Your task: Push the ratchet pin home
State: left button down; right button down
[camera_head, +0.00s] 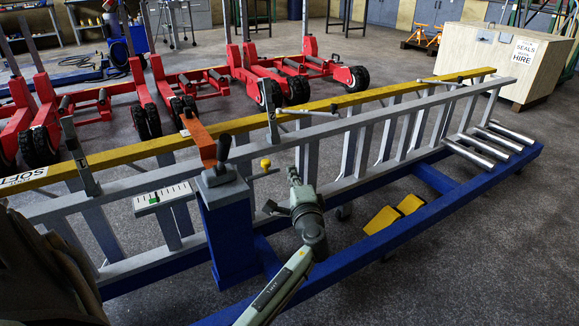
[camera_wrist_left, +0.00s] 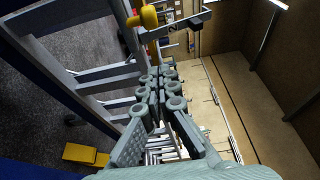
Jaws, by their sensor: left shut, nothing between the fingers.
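The ratchet pin, with a round yellow knob (camera_head: 265,163), sticks out at the side of the grey ladder-like frame (camera_head: 345,185), just right of a blue post (camera_head: 230,235). How deep the pin sits I cannot tell. The yellow knob also shows at the top of the left wrist view (camera_wrist_left: 149,16), beyond the fingertips. My left gripper (camera_head: 293,175) is shut and empty, a little to the right of the knob and apart from it. Its closed fingers fill the middle of the left wrist view (camera_wrist_left: 160,82). My right gripper is not in view.
An orange-armed lever with a black grip (camera_head: 222,150) tops the post, beside a white scale plate (camera_head: 163,196). A long yellow rail (camera_head: 340,103) runs behind. Yellow wedges (camera_head: 395,213) lie by the blue base beam (camera_head: 440,205). Red wheeled jacks (camera_head: 260,75) and a wooden crate (camera_head: 480,60) stand behind.

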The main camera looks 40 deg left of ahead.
pick_arm(q)
jog(key=shift+v, duration=2.35)
jog(key=shift+d, duration=0.1)
